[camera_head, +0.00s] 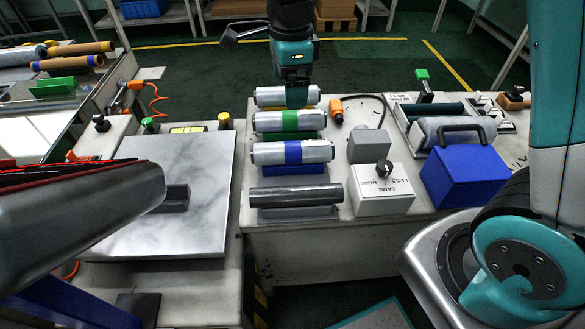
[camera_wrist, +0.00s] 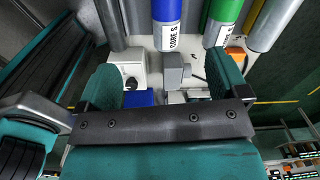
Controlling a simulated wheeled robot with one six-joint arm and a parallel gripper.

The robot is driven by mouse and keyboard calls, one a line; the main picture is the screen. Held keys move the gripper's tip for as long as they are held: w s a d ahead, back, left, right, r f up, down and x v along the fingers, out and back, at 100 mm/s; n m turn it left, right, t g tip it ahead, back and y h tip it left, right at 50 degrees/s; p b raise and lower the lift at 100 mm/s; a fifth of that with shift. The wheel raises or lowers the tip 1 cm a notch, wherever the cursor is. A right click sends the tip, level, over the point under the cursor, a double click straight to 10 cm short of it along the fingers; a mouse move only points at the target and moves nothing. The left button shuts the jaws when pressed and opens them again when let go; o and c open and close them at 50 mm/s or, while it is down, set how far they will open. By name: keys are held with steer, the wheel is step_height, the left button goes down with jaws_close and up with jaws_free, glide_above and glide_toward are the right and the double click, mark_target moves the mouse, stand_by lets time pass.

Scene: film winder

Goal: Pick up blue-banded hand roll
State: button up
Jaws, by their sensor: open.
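The blue-banded hand roll (camera_head: 265,155) is a silver-grey roll with a blue middle band, lying across a blue cradle on the bench in the head view. In the wrist view the blue-banded roll (camera_wrist: 168,10) shows at the top centre, with a "CORE S" label. My gripper (camera_head: 297,96) points down and overlaps the farthest roll in the head view; its height above the rolls is hard to judge. In the wrist view my gripper (camera_wrist: 164,78) has its fingers wide apart with nothing held between them. The blue-banded roll lies beyond the gap.
A green-banded roll (camera_head: 265,122) lies just behind the blue one, and another silver roll (camera_head: 265,93) behind that. A dark roll (camera_head: 280,197) lies in front. A grey box with a knob (camera_head: 382,195) and a blue handled box (camera_head: 465,178) stand to the right.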

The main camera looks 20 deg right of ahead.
mark_target(292, 144)
steer(key=f, duration=0.4)
steer(key=w+f+m+b, duration=0.1)
steer(key=f, duration=0.4)
steer(key=f+m+b, duration=0.1)
steer(key=f, duration=0.4)
steer(key=shift+w+d, duration=0.25)
steer(key=f, duration=0.1)
steer(key=f+b, duration=0.1)
steer(key=f, duration=0.3)
steer(key=shift+d+f+b, duration=0.2)
steer(key=shift+d+b, duration=0.05)
steer(key=shift+b, duration=0.05)
steer(key=c, duration=1.1)
steer(key=shift+r, duration=0.1)
step_height(292, 144, up, 20)
steer(key=p, duration=0.3)
steer(key=shift+p, duration=0.35)
